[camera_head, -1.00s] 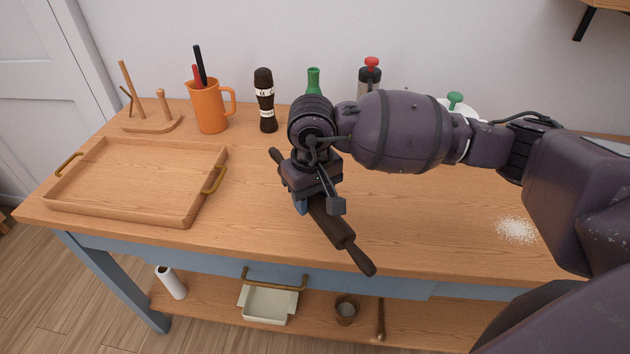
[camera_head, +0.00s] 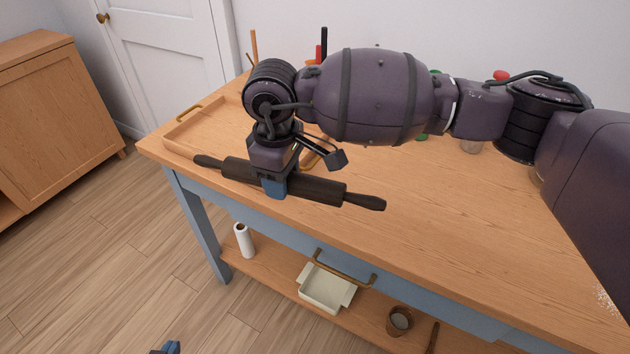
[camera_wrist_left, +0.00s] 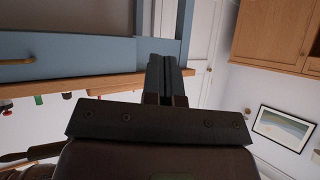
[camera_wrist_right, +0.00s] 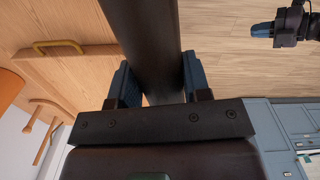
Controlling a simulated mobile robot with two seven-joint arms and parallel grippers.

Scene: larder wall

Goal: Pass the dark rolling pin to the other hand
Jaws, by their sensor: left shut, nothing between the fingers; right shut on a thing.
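The dark rolling pin (camera_head: 325,190) is held crosswise at the table's front edge, sloping slightly down to the right. My right gripper (camera_head: 273,187) is shut on its barrel, left of the middle. In the right wrist view the pin (camera_wrist_right: 150,40) runs between the two blue-padded fingers (camera_wrist_right: 158,88). My left gripper (camera_head: 166,348) shows only as a tip at the bottom edge of the head view, well below and apart from the pin. In the left wrist view its fingers (camera_wrist_left: 166,78) are together and empty. It also shows in the right wrist view (camera_wrist_right: 263,30).
A wooden tray (camera_head: 180,140) with brass handles lies on the table's left end, partly behind my right arm. A lower shelf holds a white roll (camera_head: 243,241), a pale dish (camera_head: 327,290) and a brown cup (camera_head: 399,320). The floor left of the table is clear.

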